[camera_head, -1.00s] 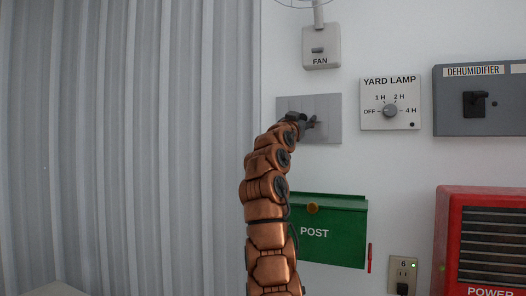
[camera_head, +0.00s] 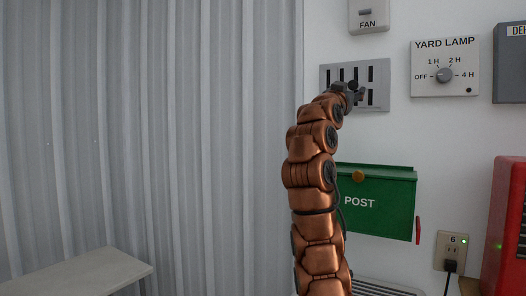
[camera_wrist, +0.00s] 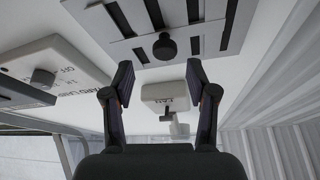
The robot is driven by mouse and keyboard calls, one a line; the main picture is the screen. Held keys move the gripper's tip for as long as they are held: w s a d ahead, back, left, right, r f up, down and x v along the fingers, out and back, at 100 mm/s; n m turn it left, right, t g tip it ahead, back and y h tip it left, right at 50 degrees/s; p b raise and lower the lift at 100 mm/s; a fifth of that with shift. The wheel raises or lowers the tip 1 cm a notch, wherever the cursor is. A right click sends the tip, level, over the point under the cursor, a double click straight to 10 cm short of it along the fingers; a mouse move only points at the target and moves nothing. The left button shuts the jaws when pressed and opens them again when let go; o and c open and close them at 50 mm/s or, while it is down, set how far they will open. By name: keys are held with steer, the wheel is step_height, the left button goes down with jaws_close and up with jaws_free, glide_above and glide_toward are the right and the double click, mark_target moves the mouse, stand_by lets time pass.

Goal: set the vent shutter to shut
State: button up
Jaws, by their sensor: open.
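The vent shutter (camera_head: 382,85) is a grey wall plate right of the corrugated wall, below the fan box. Several dark slots show in it, so it looks open. In the wrist view the vent plate (camera_wrist: 215,29) fills the top, with dark slots and a round black knob (camera_wrist: 165,46). My gripper (camera_head: 352,93) is in front of the plate's lower middle and hides part of it. In the wrist view my gripper (camera_wrist: 160,70) is open and empty, its fingertips spread to either side below the knob. The knob appears beyond the fingertips, not held.
A yard lamp dial (camera_head: 444,75) is right of the vent, and a fan box (camera_head: 368,14) is above. A green post box (camera_head: 376,203) is below, beside my arm. A red power unit (camera_head: 508,225) stands at right, a pale bench (camera_head: 80,275) at lower left.

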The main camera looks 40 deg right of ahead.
steer(key=w+a+f+n+t+y+p, duration=0.1)
steer(key=w+a+n+y, duration=0.2)
steer(key=w, duration=0.4)
steer(key=w+a+f+n+t+y+p, duration=0.2)
steer(key=w+a+n, duration=0.1)
steer(key=w, duration=0.3)
steer(key=w+a+f+n+g+y+p, duration=0.1)
steer(key=w+a+f+n+y+p, duration=0.2)
steer(key=a+f, duration=0.9)
steer(key=shift+f+n+g+y, duration=0.45)
steer(key=shift+n+y, duration=0.35)
steer(key=shift+y, duration=1.1)
steer(key=shift+a+f, duration=0.1)
steer(key=shift+a, duration=0.05)
